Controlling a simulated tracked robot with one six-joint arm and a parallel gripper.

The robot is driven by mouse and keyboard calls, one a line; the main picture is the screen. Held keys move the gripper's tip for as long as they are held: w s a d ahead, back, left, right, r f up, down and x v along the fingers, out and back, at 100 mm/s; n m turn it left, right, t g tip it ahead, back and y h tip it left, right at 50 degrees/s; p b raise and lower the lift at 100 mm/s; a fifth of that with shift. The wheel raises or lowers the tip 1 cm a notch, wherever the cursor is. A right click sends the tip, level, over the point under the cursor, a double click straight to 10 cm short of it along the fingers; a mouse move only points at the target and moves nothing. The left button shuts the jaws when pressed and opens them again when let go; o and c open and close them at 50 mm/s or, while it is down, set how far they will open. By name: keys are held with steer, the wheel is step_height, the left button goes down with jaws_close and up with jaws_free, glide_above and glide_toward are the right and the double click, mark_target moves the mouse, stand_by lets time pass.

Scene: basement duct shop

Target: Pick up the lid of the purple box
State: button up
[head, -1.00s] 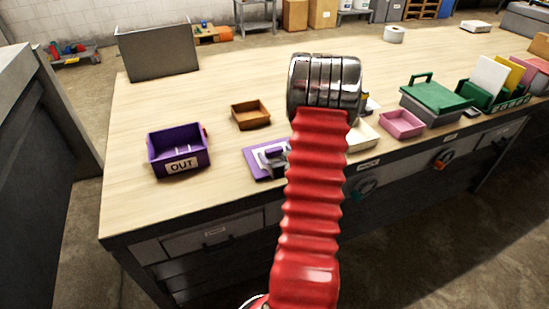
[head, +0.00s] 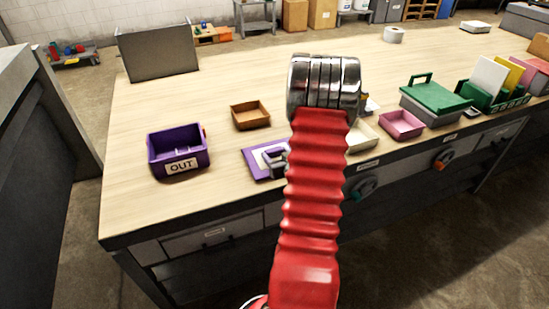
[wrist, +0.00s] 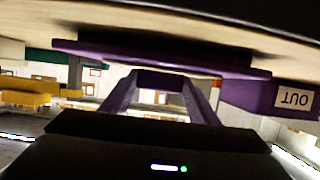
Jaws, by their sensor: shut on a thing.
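The purple lid (head: 257,164) lies near the bench's front edge, with a pale patch on top and partly hidden by my red arm. In the wrist view, the lid (wrist: 110,50) is a flat purple plate close to the tabletop. I cannot tell whether it touches the wood. My gripper (wrist: 160,82) is shut on the lid at its raised grip; the exact finger contact is unclear. In the head view my arm mostly hides the gripper. The purple box (head: 180,158), marked OUT, stands open to the left, apart from the lid. Its label also shows inverted in the wrist view (wrist: 293,97).
A brown tray (head: 250,115) stands behind the lid. A cream tray (head: 361,137), a pink tray (head: 402,124) and a grey box with a green lid (head: 436,95) stand to the right. A grey upright panel (head: 158,50) stands at back left. The bench middle is clear.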

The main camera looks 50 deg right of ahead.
step_height(320, 180, up, 10)
stand_by(0.8)
stand_by(0.5)
steer(key=w+a+r+n+t+y, duration=0.1)
steer(key=w+a+n+y, duration=0.1)
steer(key=w+a, duration=0.7)
steer(key=w+a+r+n+t+y, duration=0.1)
steer(key=w+a, duration=0.5)
steer(key=a, duration=0.6)
steer(key=w+a+n+y, duration=0.1)
steer(key=w+a+y, duration=0.1)
steer(key=a, duration=1.2)
steer(key=w+a+n+y, duration=0.2)
steer(key=a, duration=1.2)
steer(key=shift+r, duration=0.45)
